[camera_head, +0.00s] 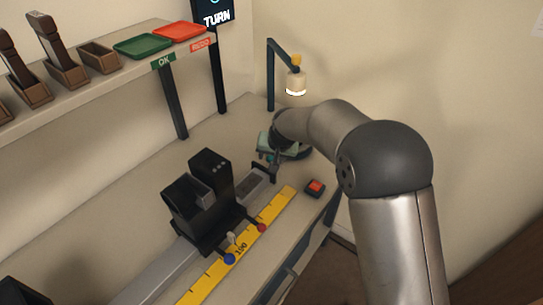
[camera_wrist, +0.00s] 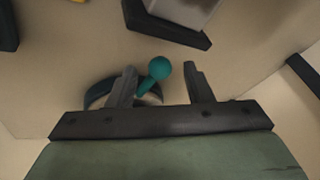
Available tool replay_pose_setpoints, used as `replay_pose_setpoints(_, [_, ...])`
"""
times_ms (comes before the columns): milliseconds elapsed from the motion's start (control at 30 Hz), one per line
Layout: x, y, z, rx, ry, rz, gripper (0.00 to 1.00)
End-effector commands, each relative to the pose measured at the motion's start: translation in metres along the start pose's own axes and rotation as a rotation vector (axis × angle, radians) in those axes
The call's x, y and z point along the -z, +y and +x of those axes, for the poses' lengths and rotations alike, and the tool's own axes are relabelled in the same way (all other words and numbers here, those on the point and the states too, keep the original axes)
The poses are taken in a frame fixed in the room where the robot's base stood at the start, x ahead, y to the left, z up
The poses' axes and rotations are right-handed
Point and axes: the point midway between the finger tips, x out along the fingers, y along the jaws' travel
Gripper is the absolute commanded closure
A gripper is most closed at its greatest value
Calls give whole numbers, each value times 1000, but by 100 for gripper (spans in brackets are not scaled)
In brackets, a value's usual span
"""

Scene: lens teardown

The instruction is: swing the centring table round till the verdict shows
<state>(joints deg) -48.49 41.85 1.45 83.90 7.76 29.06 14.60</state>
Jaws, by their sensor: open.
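The centring table (camera_wrist: 95,93) shows in the wrist view as a dark round base, partly hidden behind my gripper. A teal ball knob (camera_wrist: 158,69) on a short teal stem rises from it. My gripper (camera_wrist: 160,72) is open, with one finger on each side of the knob. The left finger is close to the stem; I cannot tell whether it touches. In the head view the table (camera_head: 303,154) is mostly hidden by my arm, below the lamp. The verdict screen (camera_head: 214,14) reads "TURN"; its top is cut off.
A black carriage (camera_head: 207,200) stands on a grey rail beside a yellow scale (camera_head: 228,258). A red button (camera_head: 315,187) sits near the bench edge. A lamp (camera_head: 296,84) hangs over the table. A shelf holds a green tray (camera_head: 143,46) and a red tray (camera_head: 180,31).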

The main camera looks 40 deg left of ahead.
Motion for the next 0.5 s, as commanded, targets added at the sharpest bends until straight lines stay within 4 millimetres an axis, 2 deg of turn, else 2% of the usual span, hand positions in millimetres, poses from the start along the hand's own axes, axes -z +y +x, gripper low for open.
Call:
replay_pose_setpoints(133, [0, 0, 10, 0, 1, 0, 54])
replay_pose_setpoints(433, [0, 0, 12, 0, 1, 0, 54])
replay_pose_setpoints(500, [0, 0, 12, 0, 1, 0, 73])
